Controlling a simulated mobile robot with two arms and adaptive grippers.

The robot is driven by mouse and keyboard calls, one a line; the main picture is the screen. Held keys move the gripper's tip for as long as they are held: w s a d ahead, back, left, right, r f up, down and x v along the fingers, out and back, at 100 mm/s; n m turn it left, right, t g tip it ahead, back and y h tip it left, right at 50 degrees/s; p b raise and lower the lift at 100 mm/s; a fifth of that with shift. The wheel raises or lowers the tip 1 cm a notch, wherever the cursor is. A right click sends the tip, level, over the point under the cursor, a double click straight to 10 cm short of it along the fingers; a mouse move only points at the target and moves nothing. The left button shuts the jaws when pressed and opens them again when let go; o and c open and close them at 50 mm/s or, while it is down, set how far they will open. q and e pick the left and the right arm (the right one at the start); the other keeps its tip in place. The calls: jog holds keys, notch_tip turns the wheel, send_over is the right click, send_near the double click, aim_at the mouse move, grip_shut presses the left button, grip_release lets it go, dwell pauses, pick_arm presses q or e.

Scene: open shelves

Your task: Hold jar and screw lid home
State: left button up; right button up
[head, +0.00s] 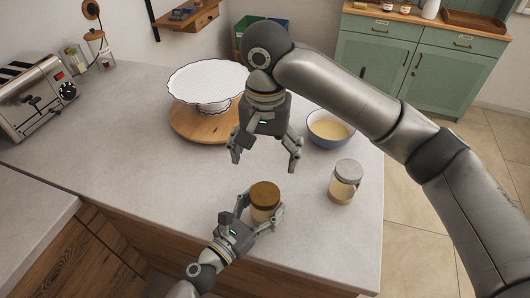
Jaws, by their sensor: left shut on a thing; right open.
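A jar (262,213) with pale contents stands on the grey counter near its front edge. A brown lid (265,194) sits on top of the jar; I cannot tell how tightly it is seated. My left gripper (262,216) is shut around the jar's sides, below the lid. My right gripper (265,165) is open and empty, pointing down above and slightly behind the lid, with clear space between its fingers and the lid.
A second jar (343,189) with a grey lid stands to the right. A blue bowl (328,140) with pale contents and a white cake stand (207,82) on a round wooden board (186,122) are behind. A toaster (36,88) is far left. The counter's left middle is clear.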

pick_arm(q)
jog(key=shift+f, duration=0.1)
jog(key=o, duration=2.1)
jog(key=shift+c, duration=0.2)
jog(key=shift+s, duration=0.1)
jog(key=v, duration=1.2)
